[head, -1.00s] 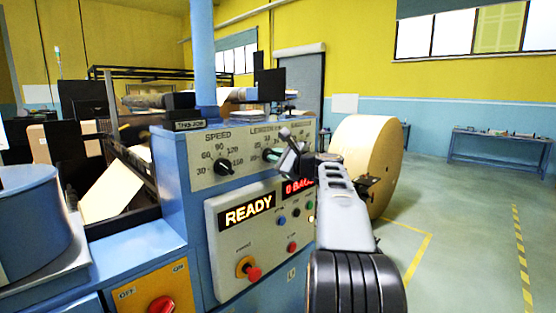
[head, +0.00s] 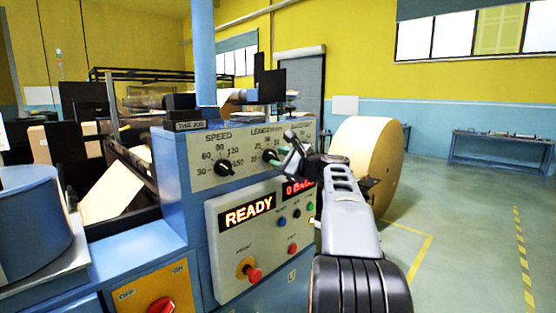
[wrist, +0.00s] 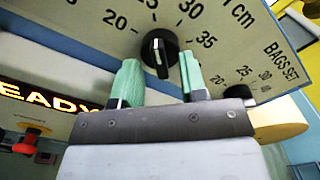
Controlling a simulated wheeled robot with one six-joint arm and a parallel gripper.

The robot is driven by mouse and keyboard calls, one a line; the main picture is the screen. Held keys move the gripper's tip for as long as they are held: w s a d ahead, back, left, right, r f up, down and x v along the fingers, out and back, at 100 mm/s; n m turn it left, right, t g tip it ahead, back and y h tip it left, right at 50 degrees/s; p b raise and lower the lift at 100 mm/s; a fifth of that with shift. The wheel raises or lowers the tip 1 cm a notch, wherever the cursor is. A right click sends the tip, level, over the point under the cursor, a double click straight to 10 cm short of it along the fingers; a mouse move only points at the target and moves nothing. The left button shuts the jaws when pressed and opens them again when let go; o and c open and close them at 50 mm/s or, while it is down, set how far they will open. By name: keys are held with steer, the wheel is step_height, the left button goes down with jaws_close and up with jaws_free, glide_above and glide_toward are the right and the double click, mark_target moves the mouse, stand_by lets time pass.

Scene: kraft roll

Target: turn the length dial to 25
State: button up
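The length dial (wrist: 160,52) is a round black knob with a pale pointer line. In the wrist view it sits below a printed arc of numbers from 20 to 35, but I cannot tell exactly which number it points at. My gripper (wrist: 159,78) has its two green-padded fingers apart, one on each side of the knob, with narrow gaps showing; contact is not clear. In the head view my gripper (head: 283,154) is at the length scale on the upper panel (head: 200,177), and its fingers partly cover the length dial (head: 269,155).
The speed dial (head: 224,168) is left of the length dial. A bags-set dial (wrist: 238,92) is close on the right of my gripper. Below are a READY display (head: 248,212), small buttons and a red stop knob (head: 253,275). A large kraft roll (head: 365,160) stands behind the arm.

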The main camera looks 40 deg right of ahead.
steer(key=s+d+b, duration=0.2)
steer(key=s, duration=1)
steer(key=shift+s, duration=0.15)
steer(key=shift+d, duration=0.1)
step_height(320, 180, down, 10)
steer(key=d+n+g+h, duration=0.1)
steer(key=n+g+h, duration=0.1)
steer(key=n+g, duration=0.15)
steer(key=s+a+f+n+g, duration=0.2)
steer(key=a+f+n+g, duration=0.4)
steer(key=f, duration=0.5)
steer(key=s+a+f+n+g, duration=0.2)
steer(key=s+a+f+n, duration=0.2)
steer(key=a+n, duration=0.4)
steer(key=s+a+f+n+g+h+p, duration=0.1)
steer(key=s+a+f+n, duration=0.4)
steer(key=a, duration=1.1)
steer(key=shift+f+n+g+p, duration=0.3)
steer(key=shift+f+n+g, duration=0.6)
steer(key=shift+n, duration=0.45)
steer(key=shift+d, duration=0.1)
